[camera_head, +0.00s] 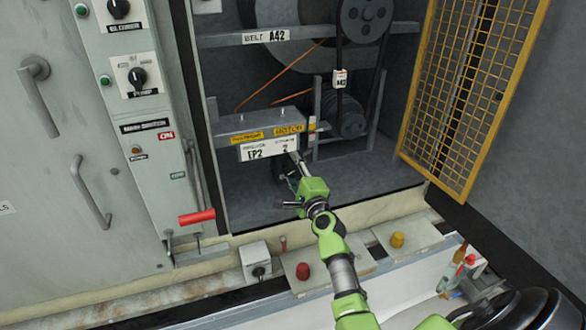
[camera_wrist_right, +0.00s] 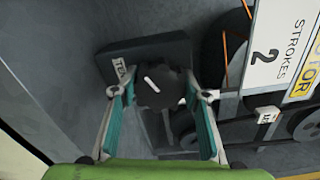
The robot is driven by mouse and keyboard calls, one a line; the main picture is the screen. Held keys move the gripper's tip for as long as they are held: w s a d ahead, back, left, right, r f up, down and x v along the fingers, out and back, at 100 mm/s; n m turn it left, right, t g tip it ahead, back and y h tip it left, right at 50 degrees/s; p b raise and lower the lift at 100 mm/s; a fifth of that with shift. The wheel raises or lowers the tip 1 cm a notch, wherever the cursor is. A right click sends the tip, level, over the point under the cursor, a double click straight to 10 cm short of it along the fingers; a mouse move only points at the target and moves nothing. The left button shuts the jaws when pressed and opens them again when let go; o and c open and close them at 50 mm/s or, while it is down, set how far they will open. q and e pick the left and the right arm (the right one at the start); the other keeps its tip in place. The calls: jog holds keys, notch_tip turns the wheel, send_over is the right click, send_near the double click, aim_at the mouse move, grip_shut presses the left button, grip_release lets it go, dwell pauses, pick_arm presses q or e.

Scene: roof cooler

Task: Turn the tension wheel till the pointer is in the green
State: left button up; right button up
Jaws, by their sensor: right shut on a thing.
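In the right wrist view the tension wheel (camera_wrist_right: 158,98) is a dark knob with a lobed edge and a short white line on its face. It sits against a dark block (camera_wrist_right: 165,50) with a partly hidden label starting "TE". My right gripper (camera_wrist_right: 160,92) has one finger on each side of the wheel and is shut on it. I cannot make out a green zone. My left gripper is not in view.
A yellow mesh door (camera_head: 463,90) hangs open at the right. A red-handled lever (camera_head: 197,217) is at the left.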

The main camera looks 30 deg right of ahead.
jog(key=o, duration=1.1)
jog(key=v, duration=1.2)
jog(key=shift+f, duration=0.1)
